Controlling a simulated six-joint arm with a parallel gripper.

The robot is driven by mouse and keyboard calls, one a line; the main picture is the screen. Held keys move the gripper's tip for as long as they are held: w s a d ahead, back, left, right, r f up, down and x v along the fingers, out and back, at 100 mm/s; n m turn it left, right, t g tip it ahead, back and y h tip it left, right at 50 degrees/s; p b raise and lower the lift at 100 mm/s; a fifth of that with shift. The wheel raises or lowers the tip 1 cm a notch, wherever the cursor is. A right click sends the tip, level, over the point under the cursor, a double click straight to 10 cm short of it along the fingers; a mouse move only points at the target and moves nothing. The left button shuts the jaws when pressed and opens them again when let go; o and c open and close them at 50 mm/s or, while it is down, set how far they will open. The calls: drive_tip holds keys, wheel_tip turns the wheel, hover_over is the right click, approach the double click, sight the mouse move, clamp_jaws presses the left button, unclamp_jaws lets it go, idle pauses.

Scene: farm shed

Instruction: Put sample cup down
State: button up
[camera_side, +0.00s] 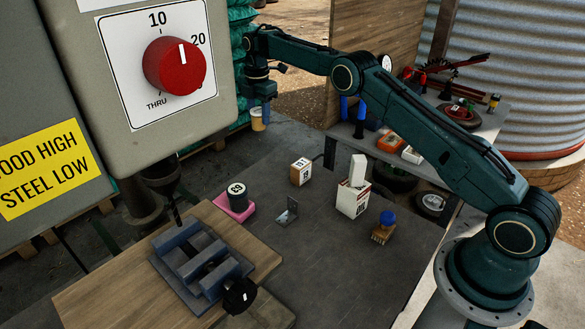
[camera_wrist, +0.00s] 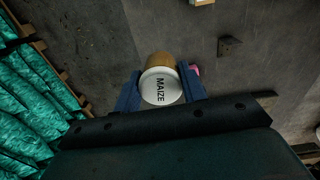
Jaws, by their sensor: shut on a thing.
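The sample cup (camera_side: 258,120) is tan with a pale lid and hangs from my gripper (camera_side: 259,98) near the far edge of the dark bench (camera_side: 330,255). In the wrist view the cup (camera_wrist: 158,62) shows its white lid marked MAIZE, between the two blue fingers of my gripper (camera_wrist: 160,92). The fingers are shut on it. The cup's underside is hidden in the wrist view, and I cannot tell its exact height above the bench.
A numbered block (camera_side: 300,172), a metal bracket (camera_side: 287,213), a white-and-red carton (camera_side: 352,199) and a blue-knobbed brush (camera_side: 385,226) stand nearby. A vise (camera_side: 200,262) sits in front. Bare bench lies between these things.

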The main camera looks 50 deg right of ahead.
drive_tip(key=shift+s+a+r, duration=0.3)
drive_tip(key=shift+s, duration=0.3)
drive_tip(key=s+a+n, duration=0.1)
drive_tip(key=s+a, duration=0.1)
drive_tip(key=s, duration=1.2)
drive_tip(key=s+a+n, duration=0.1)
drive_tip(key=s+a, duration=0.2)
drive_tip(key=s, duration=1.1)
drive_tip(key=shift+s+a+f, duration=0.15)
drive_tip(key=shift+s+f, duration=0.1)
drive_tip(key=shift+f, duration=0.1)
wheel_tip(320, 180, down, 16)
drive_tip(key=shift+f, duration=1.9)
drive_tip(key=shift+f, duration=0.15)
